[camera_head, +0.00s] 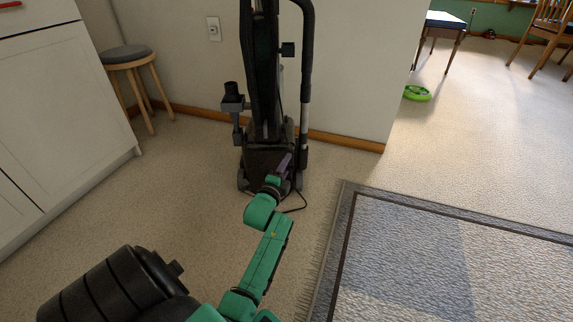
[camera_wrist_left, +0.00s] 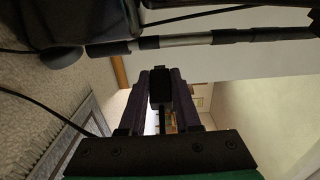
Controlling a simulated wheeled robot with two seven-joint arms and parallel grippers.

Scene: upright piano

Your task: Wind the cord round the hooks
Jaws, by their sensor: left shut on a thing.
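An upright vacuum cleaner (camera_head: 262,150), black and grey, stands against the wall in the head view. Its black cord (camera_head: 298,207) curls on the carpet at the right of its base; a dark cord also crosses the left of the left wrist view (camera_wrist_left: 45,107). A small black block (camera_head: 287,50) juts from the upper right of the cleaner; I cannot tell if it is a cord hook. My left gripper (camera_head: 284,166) is low in front of the cleaner's base. In the left wrist view its purple fingers (camera_wrist_left: 161,78) are shut on a small black piece, probably the cord's plug (camera_wrist_left: 160,92). My right gripper is out of view.
A grey-bordered rug (camera_head: 420,250) lies at the right. A round stool (camera_head: 128,55) and white cabinets (camera_head: 60,100) stand at the left. A green ring-shaped object (camera_head: 417,93) lies farther back. Bare carpet surrounds the cleaner's front.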

